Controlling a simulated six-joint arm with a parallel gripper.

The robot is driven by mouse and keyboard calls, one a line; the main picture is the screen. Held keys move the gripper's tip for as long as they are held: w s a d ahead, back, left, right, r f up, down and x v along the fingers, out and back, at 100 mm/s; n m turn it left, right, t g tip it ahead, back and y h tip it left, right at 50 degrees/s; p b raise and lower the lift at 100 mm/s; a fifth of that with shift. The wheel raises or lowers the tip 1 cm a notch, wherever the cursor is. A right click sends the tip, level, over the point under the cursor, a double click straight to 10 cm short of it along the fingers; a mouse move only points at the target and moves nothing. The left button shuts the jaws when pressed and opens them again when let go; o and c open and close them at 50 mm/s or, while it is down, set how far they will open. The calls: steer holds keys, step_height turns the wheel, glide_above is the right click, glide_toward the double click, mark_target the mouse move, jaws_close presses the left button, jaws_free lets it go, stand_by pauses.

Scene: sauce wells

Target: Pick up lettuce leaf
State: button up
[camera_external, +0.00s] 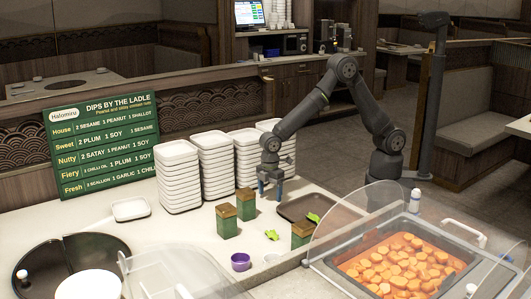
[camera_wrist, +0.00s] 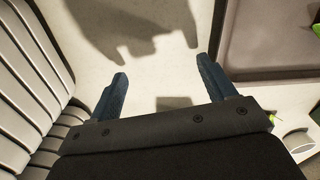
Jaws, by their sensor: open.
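A small green lettuce leaf (camera_external: 271,235) lies on the pale counter, in front of my gripper in the external view. Another green leaf piece (camera_external: 314,217) lies on the dark tray (camera_external: 290,207). My gripper (camera_external: 271,195) points down beside the stacks of white dishes, open and empty, above the counter. In the wrist view its two blue fingers (camera_wrist: 162,68) are spread, with bare counter and shadow between them. Green shows at the right edge on the tray (camera_wrist: 316,30), and a bit of green (camera_wrist: 272,117) shows past the right finger.
Stacks of white square dishes (camera_external: 178,180) stand close to the left of my gripper. Green boxes with brown tops (camera_external: 226,222) and a purple cup (camera_external: 240,262) stand near the leaf. A clear guard (camera_external: 350,215) and food pan (camera_external: 405,265) are at the right.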

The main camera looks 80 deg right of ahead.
steer(key=shift+o, duration=0.6)
steer(key=shift+r, duration=0.15)
steer(key=shift+a+r, duration=0.2)
steer(key=shift+a, duration=0.1)
steer(key=s+a+r+m, duration=0.1)
steer(key=s+a+r, duration=0.1)
steer(key=a+r, duration=0.65)
steer(key=m+t+y, duration=0.1)
steer(key=m, duration=0.2)
glide_toward(272, 231)
steer(key=f, duration=0.2)
steer(key=shift+s+a+f, duration=0.15)
steer(key=shift+a+f, duration=0.15)
steer(key=shift+f, duration=0.1)
steer(key=shift+w+a+f, duration=0.1)
steer(key=shift+w+f, duration=0.1)
steer(key=shift+f, duration=0.75)
steer(key=shift+w+f, duration=0.15)
steer(key=shift+f, duration=0.85)
steer(key=shift+w+a+f, duration=0.1)
steer(key=shift+w+f, duration=0.1)
steer(key=shift+f, duration=0.75)
steer(key=c, duration=1.1)
